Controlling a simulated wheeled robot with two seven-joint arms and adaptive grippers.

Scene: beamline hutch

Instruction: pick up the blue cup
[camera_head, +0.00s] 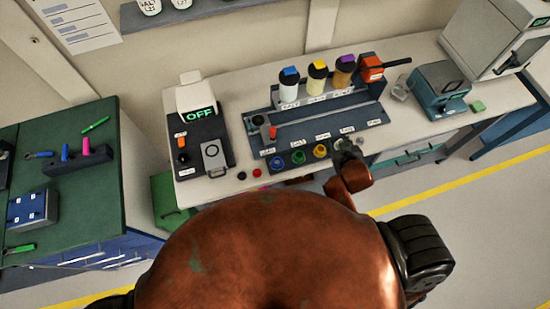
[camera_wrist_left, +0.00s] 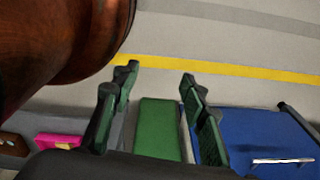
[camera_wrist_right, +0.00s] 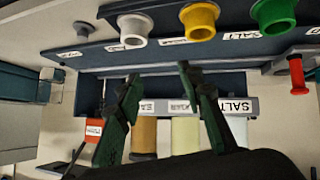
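The blue cup (camera_head: 276,162) stands at the left end of a row of small cups along the front edge of the dark blue rack on the bench. My right gripper (camera_head: 345,146) is over the right end of that row, well to the right of the blue cup. In the right wrist view my right gripper (camera_wrist_right: 158,76) is open and empty, with the rack and its bottles behind its fingers. The blue cup is not in that view. My left gripper (camera_wrist_left: 160,76) is open and empty in the left wrist view, away from the rack.
A green cup (camera_head: 298,157) and a yellow cup (camera_head: 319,150) stand beside the blue one; a white cup (camera_wrist_right: 135,28) shows in the right wrist view. Capped bottles (camera_head: 317,78) stand behind. A device reading OFF (camera_head: 198,105) is to the left. A green-topped cabinet (camera_head: 85,190) stands far left.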

